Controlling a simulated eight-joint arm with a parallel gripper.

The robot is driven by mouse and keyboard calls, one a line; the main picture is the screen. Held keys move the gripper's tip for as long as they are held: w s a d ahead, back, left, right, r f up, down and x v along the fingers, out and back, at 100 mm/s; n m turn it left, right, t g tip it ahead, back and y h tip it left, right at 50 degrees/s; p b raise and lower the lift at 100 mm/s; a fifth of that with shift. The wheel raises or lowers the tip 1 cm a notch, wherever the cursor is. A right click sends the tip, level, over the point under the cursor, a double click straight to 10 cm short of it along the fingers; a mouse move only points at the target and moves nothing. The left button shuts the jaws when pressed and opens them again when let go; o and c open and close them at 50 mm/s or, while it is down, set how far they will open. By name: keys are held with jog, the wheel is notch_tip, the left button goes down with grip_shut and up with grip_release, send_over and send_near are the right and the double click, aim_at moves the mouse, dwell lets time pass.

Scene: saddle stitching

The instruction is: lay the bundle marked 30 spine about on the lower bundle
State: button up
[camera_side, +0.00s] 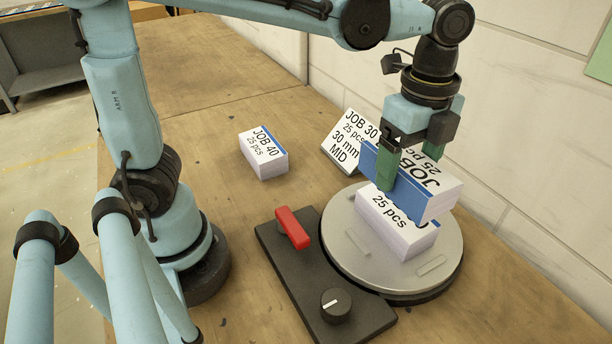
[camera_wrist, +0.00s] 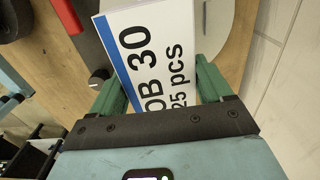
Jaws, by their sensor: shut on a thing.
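My gripper (camera_side: 404,168) is shut on a white bundle (camera_side: 436,183) with a blue spine face, and one green finger shows at its near side. The blue spine faces front left in the side view. In the wrist view the held bundle (camera_wrist: 155,50) reads JOB 30, 25 pcs, with its blue stripe on the left, between the fingers (camera_wrist: 164,76). The lower bundle (camera_side: 398,225), marked 25 pcs, lies on the round grey plate (camera_side: 345,240), directly below the held one. Its job number and spine are hidden. I cannot tell whether the two bundles touch.
A sign card (camera_side: 346,142) reading JOB 30, 25 pcs, 30 mm, MID leans behind the plate. A JOB 40 bundle (camera_side: 263,153) lies on the wooden table to the left. A black base with a red lever (camera_side: 292,228) and a knob (camera_side: 335,305) adjoins the plate. A wall stands at right.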

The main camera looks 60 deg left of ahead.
aim_at(412, 154)
jog(key=shift+w+a+f, duration=0.7)
jog(key=shift+w, duration=0.15)
jog(key=shift+f, duration=1.9)
jog(key=shift+f, duration=0.45)
jog(key=o, duration=1.3)
notch_tip(412, 154, up, 13)
jog(key=shift+f, duration=0.1)
